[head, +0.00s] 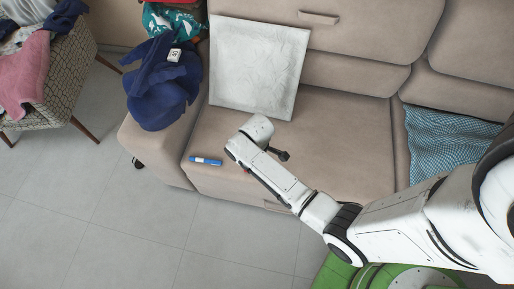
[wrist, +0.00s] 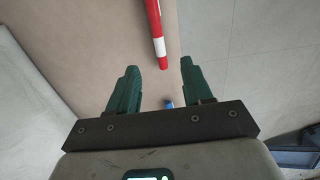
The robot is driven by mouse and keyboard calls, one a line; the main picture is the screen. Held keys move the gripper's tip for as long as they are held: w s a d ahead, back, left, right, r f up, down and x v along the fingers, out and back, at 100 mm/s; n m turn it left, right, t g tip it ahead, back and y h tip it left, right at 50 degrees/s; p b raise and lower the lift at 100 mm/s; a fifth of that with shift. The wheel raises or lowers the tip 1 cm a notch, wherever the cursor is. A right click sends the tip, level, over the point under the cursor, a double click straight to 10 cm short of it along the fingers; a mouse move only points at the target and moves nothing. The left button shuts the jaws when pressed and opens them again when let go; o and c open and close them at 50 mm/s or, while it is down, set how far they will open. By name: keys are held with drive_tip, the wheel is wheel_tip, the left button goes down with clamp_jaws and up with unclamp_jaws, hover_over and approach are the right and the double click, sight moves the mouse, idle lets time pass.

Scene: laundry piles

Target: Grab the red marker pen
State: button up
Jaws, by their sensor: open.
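The red marker pen (wrist: 157,32) has a red body with a white band and shows in the wrist view at the top centre. It lies on the beige sofa seat near its front edge. Its near end appears between my gripper's fingertips (wrist: 159,66), in line with the gap. My gripper's two green fingers are spread and nothing is held; the picture does not settle whether they touch the pen. In the head view my arm reaches over the seat, and the red pen is not visible there.
A blue marker (head: 206,160) lies on the seat's front edge, left of my arm. A pale square cushion (head: 258,68) leans on the backrest. Dark blue clothing (head: 160,95) covers the left armrest; a blue patterned cushion (head: 440,137) sits at right. Floor (head: 100,220) in front is clear.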

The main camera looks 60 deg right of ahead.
wheel_tip(320, 180, down, 4)
drive_tip(key=shift+r+b, duration=0.1)
drive_tip(key=shift+b, duration=0.25)
drive_tip(key=shift+s+d+f+b, duration=0.1)
drive_tip(key=shift+f+b, duration=0.25)
drive_tip(key=shift+f, duration=1.1)
drive_tip(key=shift+s+d+f+b, duration=0.1)
drive_tip(key=shift+f+b, duration=0.25)
drive_tip(key=shift+f, duration=1.05)
drive_tip(key=shift+c, duration=0.3)
clamp_jaws()
